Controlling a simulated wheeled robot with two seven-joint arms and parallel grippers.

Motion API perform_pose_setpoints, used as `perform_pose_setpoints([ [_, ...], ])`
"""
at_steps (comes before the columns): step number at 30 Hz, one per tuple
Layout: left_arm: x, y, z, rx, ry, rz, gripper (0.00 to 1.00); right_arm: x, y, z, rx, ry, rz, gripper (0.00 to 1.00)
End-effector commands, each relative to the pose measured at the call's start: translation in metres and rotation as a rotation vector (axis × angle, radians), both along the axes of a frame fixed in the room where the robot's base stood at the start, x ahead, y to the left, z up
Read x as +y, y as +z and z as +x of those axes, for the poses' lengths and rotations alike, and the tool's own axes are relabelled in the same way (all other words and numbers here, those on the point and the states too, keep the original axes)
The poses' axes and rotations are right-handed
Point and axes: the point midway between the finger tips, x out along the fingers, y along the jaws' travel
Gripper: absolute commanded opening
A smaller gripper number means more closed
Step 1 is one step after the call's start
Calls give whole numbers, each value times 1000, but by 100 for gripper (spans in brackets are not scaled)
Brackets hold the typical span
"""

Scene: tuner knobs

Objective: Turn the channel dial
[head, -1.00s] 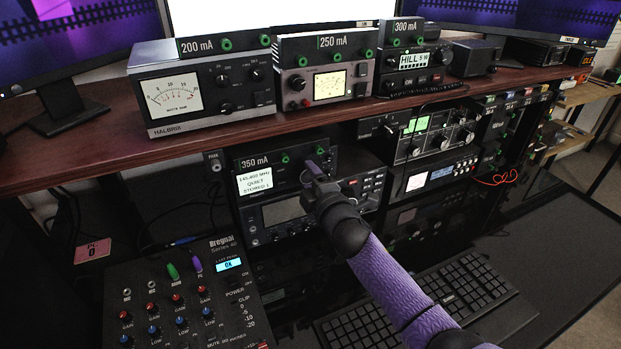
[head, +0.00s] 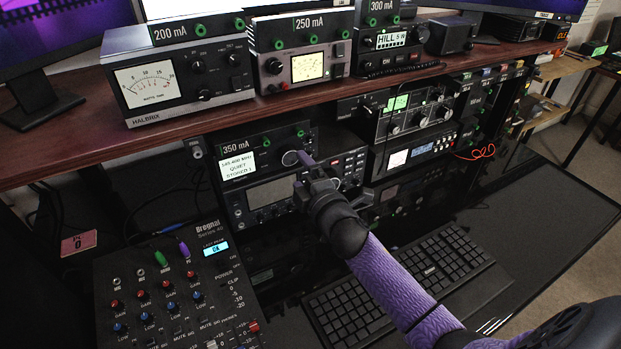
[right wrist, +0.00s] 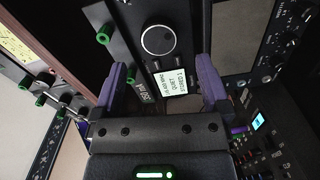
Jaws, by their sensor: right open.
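The channel dial appears to be the round dark knob on the 350 mA unit (head: 262,142), beside its white readout (head: 238,171), where the word QUIET can be read. In the head view the dial (head: 290,158) is partly behind my right gripper (head: 308,163). In the right wrist view the dial (right wrist: 158,40) shows whole, with the readout (right wrist: 176,81) close to it. The right gripper's purple fingers (right wrist: 162,78) are open and spread wide, one to each side, with nothing between them. The dial lies beyond the fingertips, apparently untouched. My left gripper is not in view.
A wooden shelf (head: 95,153) with several meter units overhangs the 350 mA unit. A radio (head: 268,197) sits directly below it. A mixer (head: 170,290) stands at lower left and a keyboard (head: 400,285) at lower middle. The dark desk right of the keyboard is clear.

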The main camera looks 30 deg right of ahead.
Motion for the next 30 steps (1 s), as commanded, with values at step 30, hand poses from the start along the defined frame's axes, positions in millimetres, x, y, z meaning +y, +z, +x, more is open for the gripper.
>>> perform_pose_setpoints([
  [30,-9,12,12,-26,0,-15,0,3,0,-53,0,0,0,96],
])
